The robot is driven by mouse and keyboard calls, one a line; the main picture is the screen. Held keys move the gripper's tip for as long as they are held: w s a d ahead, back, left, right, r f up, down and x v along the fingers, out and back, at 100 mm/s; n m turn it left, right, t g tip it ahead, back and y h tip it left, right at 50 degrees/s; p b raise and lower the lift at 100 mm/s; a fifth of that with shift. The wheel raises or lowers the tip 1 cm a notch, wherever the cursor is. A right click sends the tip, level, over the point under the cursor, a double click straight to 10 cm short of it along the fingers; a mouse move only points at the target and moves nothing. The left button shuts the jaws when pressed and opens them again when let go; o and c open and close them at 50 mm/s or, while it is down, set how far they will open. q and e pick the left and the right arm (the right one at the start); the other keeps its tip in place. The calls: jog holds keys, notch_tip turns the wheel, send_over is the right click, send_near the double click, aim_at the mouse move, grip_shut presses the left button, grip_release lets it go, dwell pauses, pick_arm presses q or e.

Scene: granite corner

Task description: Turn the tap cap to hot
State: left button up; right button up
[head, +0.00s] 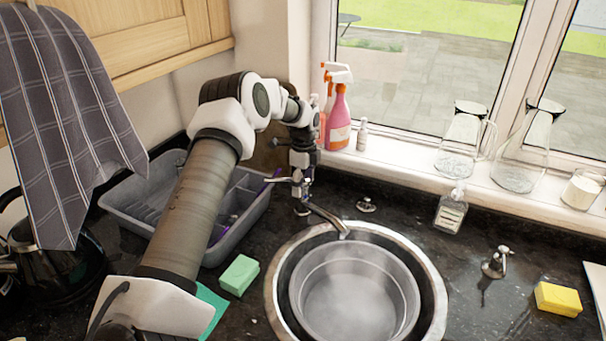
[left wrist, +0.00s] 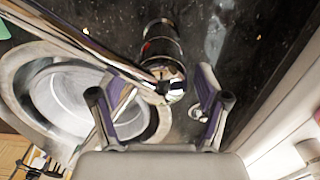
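The chrome tap (head: 325,218) stands behind the sink, its spout reaching over the basin rim. My left gripper (head: 302,184) is right above the tap, pointing down, and largely covers its top in the head view. In the left wrist view the tap's rounded chrome cap (left wrist: 170,84) lies between the two purple-padded fingers of my left gripper (left wrist: 160,108). The fingers are spread, with a visible gap on each side of the cap. Any hot or cold marking on the cap is not readable. My right gripper is in neither view.
A grey basin (head: 355,290) sits in the round sink. A grey dish rack (head: 245,190) stands left of the tap, with a green sponge (head: 239,275) in front. Spray bottles (head: 338,118) and glass jugs (head: 465,145) stand on the windowsill. A soap bottle (head: 451,210) is to the right.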

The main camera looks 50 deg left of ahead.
aim_at(303, 177)
pick_arm(q)
jog(key=shift+r, duration=0.2)
notch_tip(303, 177, up, 12)
jog(key=shift+f, duration=0.15)
dwell(0.5)
